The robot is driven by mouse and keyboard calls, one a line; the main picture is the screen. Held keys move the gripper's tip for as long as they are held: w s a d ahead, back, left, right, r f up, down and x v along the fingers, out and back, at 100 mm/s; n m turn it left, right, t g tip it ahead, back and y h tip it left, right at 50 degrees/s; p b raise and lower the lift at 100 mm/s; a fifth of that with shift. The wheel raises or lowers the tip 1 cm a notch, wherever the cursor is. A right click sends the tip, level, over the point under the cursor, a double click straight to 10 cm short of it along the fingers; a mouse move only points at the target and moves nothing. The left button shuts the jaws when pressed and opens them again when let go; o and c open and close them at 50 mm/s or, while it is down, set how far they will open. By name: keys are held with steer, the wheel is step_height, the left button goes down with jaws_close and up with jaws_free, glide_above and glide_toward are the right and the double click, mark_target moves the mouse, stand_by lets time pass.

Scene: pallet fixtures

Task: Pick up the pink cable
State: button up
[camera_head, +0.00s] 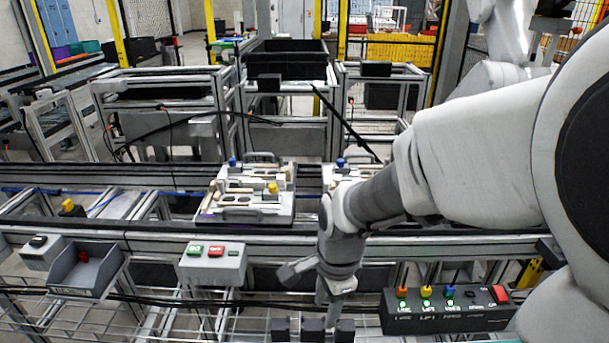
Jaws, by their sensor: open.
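I cannot make out a pink cable anywhere in the head view. A black panel (440,318) at the lower right carries an orange plug (402,292), a yellow plug (426,292), a blue plug (449,291), green lights and a red switch. My arm comes in from the right and bends down left of this panel. My gripper (322,300) is at the lower middle, pointing down and apart from the panel. It is open; its fingertips are hard to make out.
A pale pallet fixture (245,212) with blue and yellow knobs sits on the conveyor; a second fixture (345,172) is partly behind my arm. A button box (213,262) and a grey bin (88,272) are at the front left. Wire mesh (240,325) runs along the bottom.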

steer(key=f+m+b, duration=0.1)
steer(key=f+b, duration=0.1)
steer(key=f, duration=0.5)
steer(key=a+f+m+b, duration=0.1)
steer(key=f+b, duration=0.1)
steer(key=f, duration=0.5)
steer(key=a+f+m+g+b, duration=0.1)
steer(key=f+m+b, duration=0.1)
steer(key=f, duration=0.5)
steer(key=shift+w+a+h, duration=0.15)
steer(key=shift+w+h, duration=0.15)
steer(key=shift+h, duration=0.1)
steer(key=shift+w+d+f+b, duration=0.15)
steer(key=shift+f+b, duration=0.35)
steer(key=shift+f, duration=1)
steer(key=shift+d+f+b, duration=0.1)
steer(key=shift+f+b, duration=0.35)
steer(key=shift+f, duration=1.05)
steer(key=shift+r, duration=0.1)
jaws_close()
